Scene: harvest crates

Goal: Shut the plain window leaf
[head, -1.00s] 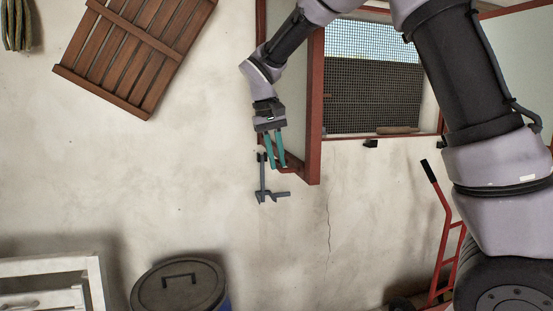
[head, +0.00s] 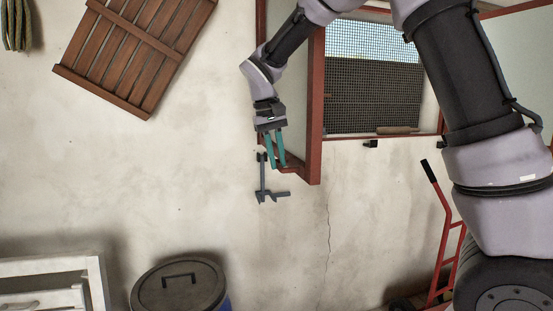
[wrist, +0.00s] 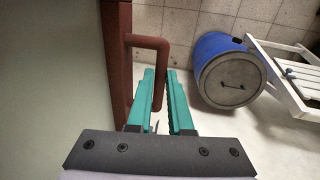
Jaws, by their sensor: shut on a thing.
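The window leaf at left (head: 314,110) stands swung out from the wall. It has a red frame and a pale panel. Its red bar handle (head: 292,168) is low on the frame. In the wrist view, the handle (wrist: 161,60) runs down between the teal fingers of my gripper (wrist: 162,75), which is shut on it. In the head view, my gripper (head: 277,163) hangs at the leaf's lower edge. A second pale leaf (head: 518,60) is open at right, partly behind my arm. I cannot tell which one is called plain. The opening shows dark mesh (head: 375,95).
A grey metal fitting (head: 264,185) is just below my gripper. A small black catch (head: 371,143) sits under the opening. A blue lidded barrel (head: 180,288), white crate (head: 50,268) and red hand truck (head: 443,240) stand below. A wooden slatted panel (head: 135,50) hangs upper left.

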